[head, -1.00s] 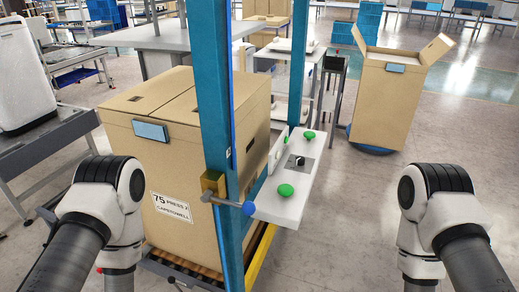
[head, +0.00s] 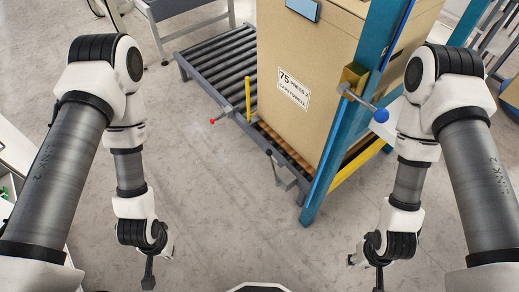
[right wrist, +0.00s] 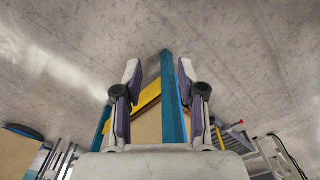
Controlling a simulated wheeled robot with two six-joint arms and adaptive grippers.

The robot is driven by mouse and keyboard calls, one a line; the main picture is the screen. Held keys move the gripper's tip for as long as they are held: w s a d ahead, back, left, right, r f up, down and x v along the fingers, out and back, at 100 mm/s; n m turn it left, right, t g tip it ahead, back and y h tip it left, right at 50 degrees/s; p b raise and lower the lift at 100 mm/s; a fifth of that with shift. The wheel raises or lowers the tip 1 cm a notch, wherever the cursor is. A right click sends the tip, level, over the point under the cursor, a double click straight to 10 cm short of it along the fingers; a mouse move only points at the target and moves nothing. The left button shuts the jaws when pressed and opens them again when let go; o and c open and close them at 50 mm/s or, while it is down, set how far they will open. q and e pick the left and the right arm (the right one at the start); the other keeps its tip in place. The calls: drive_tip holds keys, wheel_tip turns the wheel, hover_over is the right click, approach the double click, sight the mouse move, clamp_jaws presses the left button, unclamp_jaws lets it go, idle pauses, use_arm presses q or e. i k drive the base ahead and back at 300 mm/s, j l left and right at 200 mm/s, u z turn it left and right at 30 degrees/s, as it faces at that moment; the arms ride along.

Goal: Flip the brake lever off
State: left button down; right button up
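Several levers show in the head view, and I cannot tell which is the brake lever. A lever with a blue ball (head: 380,115) sticks out from a brass-coloured block on the blue post. A red-tipped lever (head: 222,117) is at the roller conveyor's side, and a black-knobbed lever (head: 275,163) is at the near lower edge. My right gripper (head: 365,269) hangs low, apart from all of them. In the right wrist view its fingers (right wrist: 160,72) are spread and empty. My left gripper (head: 158,266) hangs low at the left; its opening is unclear.
A large cardboard box (head: 315,75) stands on rollers behind the blue post (head: 345,130). An empty roller conveyor (head: 225,65) runs to its left. A yellow rail (head: 358,165) runs along the frame's foot. The grey floor (head: 225,215) between my arms is clear.

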sight(268, 151)
drive_tip(key=i+j, duration=0.35)
drive_tip(key=i, duration=0.15)
drive_tip(key=i+j+u, duration=0.1)
drive_tip(key=i+j, duration=0.2)
drive_tip(key=i, duration=0.2)
